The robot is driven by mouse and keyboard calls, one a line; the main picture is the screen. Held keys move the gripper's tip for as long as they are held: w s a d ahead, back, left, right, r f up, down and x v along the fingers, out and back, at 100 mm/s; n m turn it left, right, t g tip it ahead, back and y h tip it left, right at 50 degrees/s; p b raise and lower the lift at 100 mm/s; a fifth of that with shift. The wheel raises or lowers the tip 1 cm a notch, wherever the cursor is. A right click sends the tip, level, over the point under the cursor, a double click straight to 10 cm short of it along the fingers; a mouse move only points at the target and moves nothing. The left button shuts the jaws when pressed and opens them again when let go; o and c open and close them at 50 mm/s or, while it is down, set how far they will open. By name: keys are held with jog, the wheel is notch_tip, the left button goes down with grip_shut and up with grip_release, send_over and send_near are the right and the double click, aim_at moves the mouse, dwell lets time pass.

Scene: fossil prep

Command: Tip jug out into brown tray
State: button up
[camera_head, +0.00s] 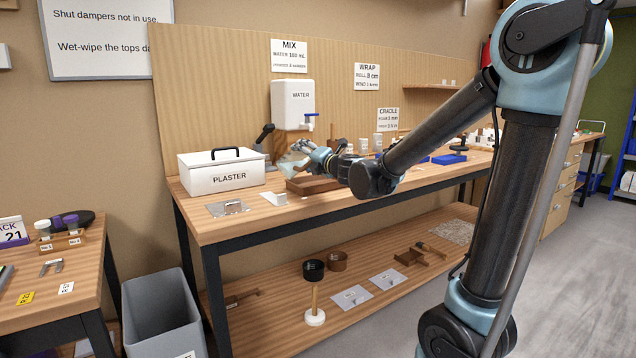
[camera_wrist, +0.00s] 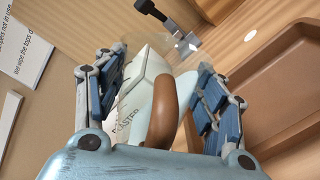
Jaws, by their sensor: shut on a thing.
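The jug (camera_head: 291,160) is a pale, see-through vessel beside the water dispenser in the head view. In the wrist view its brown curved handle (camera_wrist: 162,112) shows between my fingers, with part of a pale body behind it. My gripper (camera_head: 308,148) is shut on the jug and holds it above or beside the brown tray (camera_head: 312,186). The tray's brown wall and floor fill the right of the wrist view (camera_wrist: 282,84). The wrist view is strongly tilted, and the jug looks tilted in the head view. Its contents and any pouring cannot be made out.
A white plaster box (camera_head: 222,171) stands left of the jug. The water dispenser (camera_head: 293,104) hangs behind it, and a black-handled tool (camera_head: 264,135) stands close by. Small cups and blue trays (camera_head: 449,159) lie further right. A grey bin (camera_head: 163,312) stands on the floor.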

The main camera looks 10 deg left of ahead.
jog(key=shift+r, duration=0.1)
jog(key=shift+w+d+r+m, duration=0.1)
jog(key=shift+r+m, duration=0.15)
jog(key=shift+m, duration=0.55)
jog(key=shift+w+d+r+m, duration=0.15)
jog(key=shift+r+m, duration=0.1)
jog(key=shift+m, duration=0.55)
jog(key=shift+r, duration=0.1)
jog(key=shift+w+d+r+m, duration=0.15)
jog(key=shift+r+m, duration=0.05)
jog(key=shift+m, duration=0.6)
